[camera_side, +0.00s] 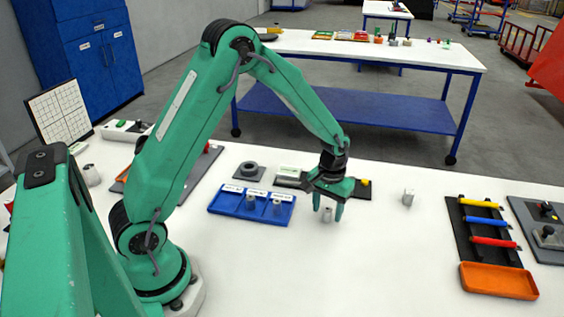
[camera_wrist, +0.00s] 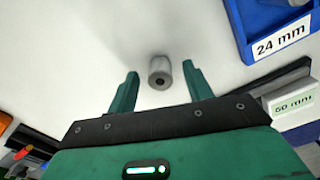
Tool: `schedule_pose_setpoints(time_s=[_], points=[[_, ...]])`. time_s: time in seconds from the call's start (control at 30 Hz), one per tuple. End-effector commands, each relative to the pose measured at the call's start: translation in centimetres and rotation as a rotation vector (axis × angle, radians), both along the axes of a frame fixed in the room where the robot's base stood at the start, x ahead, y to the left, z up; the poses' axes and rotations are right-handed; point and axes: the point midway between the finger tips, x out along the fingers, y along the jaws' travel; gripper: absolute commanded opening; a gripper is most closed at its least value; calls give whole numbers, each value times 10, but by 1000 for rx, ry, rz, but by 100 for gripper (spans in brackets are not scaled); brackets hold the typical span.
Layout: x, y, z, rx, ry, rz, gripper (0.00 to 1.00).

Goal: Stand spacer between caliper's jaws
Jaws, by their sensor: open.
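A grey cylindrical spacer (camera_side: 327,214) with a hole in its end stands on the white table below my gripper (camera_side: 334,212). In the wrist view the spacer (camera_wrist: 159,72) shows between the tips of my open fingers, with a gap on each side. It looks unheld. What appears to be the caliper, a dark bar with a yellow knob (camera_side: 365,182) and a white block labelled 60 mm (camera_side: 290,175), lies behind my gripper. My gripper hides its middle, so I cannot make out its jaws. The labelled block (camera_wrist: 292,103) also shows at right in the wrist view.
A blue tray (camera_side: 224,208) with labelled compartments holds grey spacers, left of my gripper. A small grey block (camera_side: 408,198) stands to the right. Farther right are a black rack (camera_side: 462,226) with coloured bars and an orange tray (camera_side: 498,281). The table in front is clear.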

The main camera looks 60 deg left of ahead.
Motion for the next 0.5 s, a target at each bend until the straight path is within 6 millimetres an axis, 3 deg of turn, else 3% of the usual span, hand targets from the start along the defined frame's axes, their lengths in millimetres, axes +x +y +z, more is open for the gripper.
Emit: schedule_pose_setpoints(time_s=[0.13,0.5], points=[[0,0,-9,0,1,0,51],[0,0,-9,0,0,0,51]])
